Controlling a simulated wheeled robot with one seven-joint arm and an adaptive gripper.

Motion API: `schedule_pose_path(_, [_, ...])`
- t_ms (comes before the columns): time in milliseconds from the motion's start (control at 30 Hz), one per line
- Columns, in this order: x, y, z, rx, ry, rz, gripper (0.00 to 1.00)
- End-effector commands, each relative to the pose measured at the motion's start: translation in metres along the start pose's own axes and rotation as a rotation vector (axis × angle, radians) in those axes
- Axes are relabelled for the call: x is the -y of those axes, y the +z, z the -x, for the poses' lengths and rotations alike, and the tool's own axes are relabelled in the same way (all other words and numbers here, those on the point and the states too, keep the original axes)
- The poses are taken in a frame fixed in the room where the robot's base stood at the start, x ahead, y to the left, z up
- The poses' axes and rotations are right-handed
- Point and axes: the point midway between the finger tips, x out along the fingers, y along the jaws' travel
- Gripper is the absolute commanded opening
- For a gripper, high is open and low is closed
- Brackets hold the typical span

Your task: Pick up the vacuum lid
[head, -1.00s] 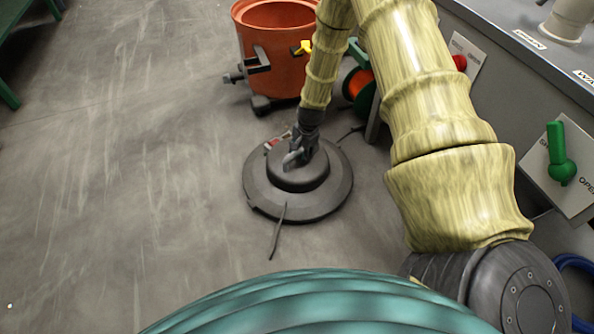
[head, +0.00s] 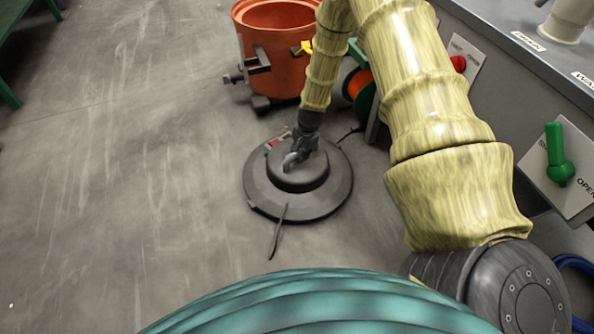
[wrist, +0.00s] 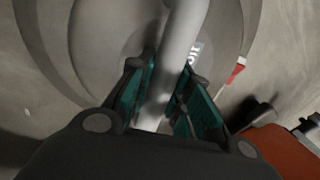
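The vacuum lid (head: 258,192) is a round, dark grey disc with a raised middle, lying flat on the floor. In the wrist view the lid (wrist: 90,45) fills the upper part, and its pale grey handle bar (wrist: 180,45) runs between my fingers. My gripper (head: 296,160) is at the lid's centre from above. In the wrist view my gripper (wrist: 165,78) has its green-padded fingers close against both sides of the handle, and they look shut on it. The exact contact is partly hidden by the fingers.
An orange vacuum drum (head: 275,65), open at the top, stands behind the lid. An orange and green reel (head: 358,88) is beside it. A grey cabinet with a green valve handle (head: 558,155) lines the right. The floor to the left is clear.

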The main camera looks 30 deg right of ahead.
Motion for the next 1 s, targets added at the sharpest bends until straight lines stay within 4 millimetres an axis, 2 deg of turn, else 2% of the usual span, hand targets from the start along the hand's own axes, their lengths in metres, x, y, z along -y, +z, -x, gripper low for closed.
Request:
schedule_pose_path(533, [0.002, -0.001, 0.004, -0.001, -0.002, 0.000, 0.00])
schedule_pose_path(767, [0.006, 0.000, 0.026, -0.001, -0.002, 0.000, 0.00])
schedule_pose_path(1000, [0.009, 0.000, 0.040, -0.001, -0.001, 0.001, 0.00])
